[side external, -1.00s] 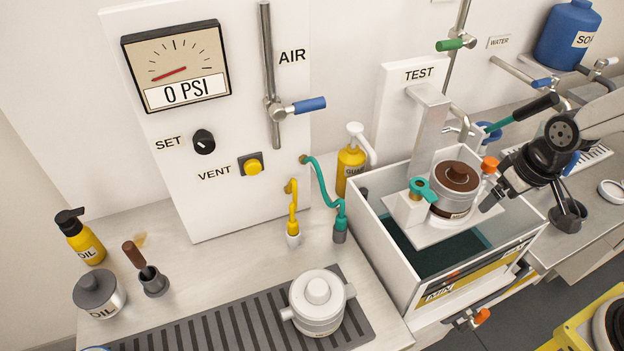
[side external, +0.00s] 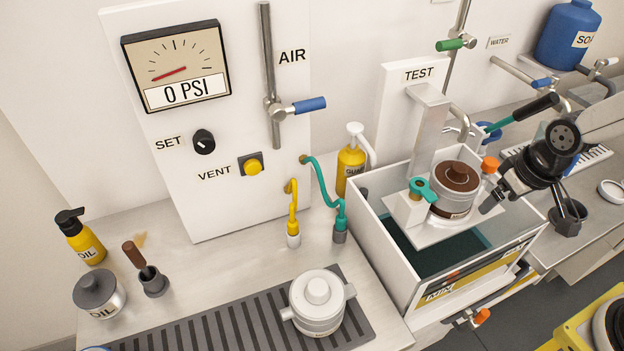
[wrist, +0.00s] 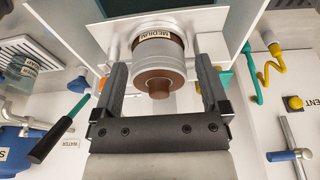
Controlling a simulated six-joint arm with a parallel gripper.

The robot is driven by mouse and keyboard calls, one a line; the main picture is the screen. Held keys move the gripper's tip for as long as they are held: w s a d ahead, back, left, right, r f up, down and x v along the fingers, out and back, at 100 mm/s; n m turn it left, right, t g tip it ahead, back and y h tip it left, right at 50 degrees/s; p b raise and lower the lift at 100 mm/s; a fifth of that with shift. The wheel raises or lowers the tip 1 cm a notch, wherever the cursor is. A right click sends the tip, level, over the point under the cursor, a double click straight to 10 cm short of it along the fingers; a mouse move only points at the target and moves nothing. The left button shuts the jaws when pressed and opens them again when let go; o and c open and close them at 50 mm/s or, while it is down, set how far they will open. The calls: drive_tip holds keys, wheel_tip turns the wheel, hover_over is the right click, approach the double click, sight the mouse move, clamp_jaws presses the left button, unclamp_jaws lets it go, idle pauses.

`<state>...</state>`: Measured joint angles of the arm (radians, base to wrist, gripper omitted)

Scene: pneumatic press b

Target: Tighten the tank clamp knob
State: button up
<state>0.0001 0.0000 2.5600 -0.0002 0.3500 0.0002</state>
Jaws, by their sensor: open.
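An orange knob (side external: 490,165) stands at the right side of the metal cylinder on the white test platform; I take it for the tank clamp knob. My gripper (side external: 490,200) is close to it, to the right of the cylinder, and is open. In the wrist view the open fingers (wrist: 160,65) show either side of the brown-topped cylinder (wrist: 158,50) labelled MEDIUM, with nothing held. There, the orange knob (wrist: 102,84) is mostly hidden behind the left finger. A teal clamp-like part (side external: 421,190) sits at the cylinder's left.
The platform (side external: 430,233) hangs over an open white tank (side external: 385,250) with dark liquid. A grey upright and the TEST panel (side external: 415,76) stand behind. A black-handled lever (side external: 535,106) reaches close above my wrist. Another orange knob (side external: 482,315) is low on the tank's front.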

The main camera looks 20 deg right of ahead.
drive_tip(key=shift+c, duration=0.6)
wheel_tip(320, 180, up, 2)
drive_tip(key=n+g, duration=0.3)
drive_tip(key=n, duration=0.8)
hover_over(492, 161)
drive_tip(key=shift+w+r, duration=0.1)
drive_tip(key=shift+f, duration=3.9)
drive_tip(key=shift+c, duration=0.2)
